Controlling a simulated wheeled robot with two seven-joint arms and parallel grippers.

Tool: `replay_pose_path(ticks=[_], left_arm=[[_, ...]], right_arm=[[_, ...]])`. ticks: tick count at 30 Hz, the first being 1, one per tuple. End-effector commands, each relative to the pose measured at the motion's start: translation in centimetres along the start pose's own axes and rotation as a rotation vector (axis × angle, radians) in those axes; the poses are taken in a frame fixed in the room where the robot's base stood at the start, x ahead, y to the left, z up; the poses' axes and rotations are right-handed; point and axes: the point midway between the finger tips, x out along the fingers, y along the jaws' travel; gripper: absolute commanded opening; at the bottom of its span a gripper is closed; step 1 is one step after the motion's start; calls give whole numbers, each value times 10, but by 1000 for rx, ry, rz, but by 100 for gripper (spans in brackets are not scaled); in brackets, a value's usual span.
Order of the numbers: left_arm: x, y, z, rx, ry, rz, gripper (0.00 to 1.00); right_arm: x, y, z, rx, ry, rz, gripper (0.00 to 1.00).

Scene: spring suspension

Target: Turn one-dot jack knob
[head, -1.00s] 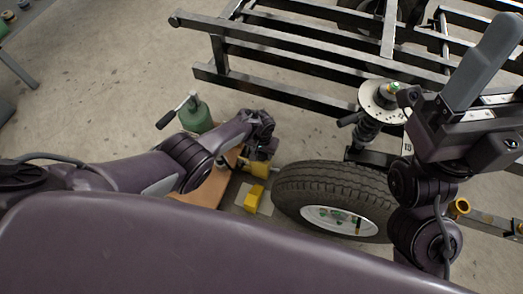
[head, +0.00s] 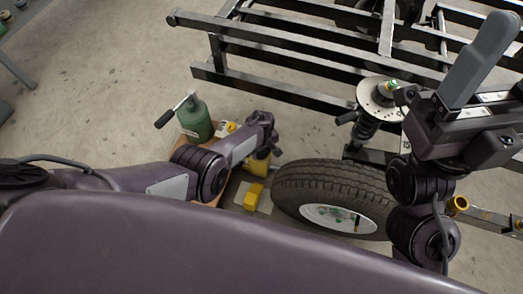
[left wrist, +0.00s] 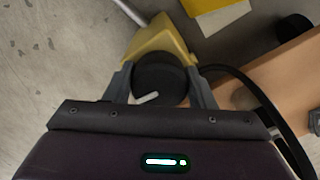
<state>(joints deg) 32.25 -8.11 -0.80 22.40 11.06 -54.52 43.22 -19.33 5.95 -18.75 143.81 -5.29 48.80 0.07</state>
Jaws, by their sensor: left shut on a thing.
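A black round knob (left wrist: 158,80) with a short white mark sits on a yellow jack (left wrist: 163,40) in the left wrist view. My left gripper (left wrist: 160,88) is shut on the knob, one finger on each side. In the head view, my left gripper (head: 266,145) is over the yellow jack (head: 257,165), left of the tire, and hides the knob. I cannot make out any dot on the jack.
A tire (head: 335,190) stands right of the jack, below the black frame (head: 300,55). A yellow block (head: 254,195) is close below the jack. A green bottle-shaped jack (head: 194,118) stands at the left. A spring strut (head: 365,128) stands above the tire.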

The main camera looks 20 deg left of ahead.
Motion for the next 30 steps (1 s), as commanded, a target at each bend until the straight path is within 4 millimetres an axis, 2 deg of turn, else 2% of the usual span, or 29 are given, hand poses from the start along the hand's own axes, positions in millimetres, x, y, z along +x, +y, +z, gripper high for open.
replay_pose_path(ticks=[12,29,30], left_arm=[[0,0,0,-189,0,-2,27],[0,0,-1,-213,2,-1,27],[0,0,-1,-213,2,-1,55]], right_arm=[[-1,0,0,-1,7,-5,63],[0,0,-1,-2,14,-6,63],[0,0,-1,-2,14,-6,63]])
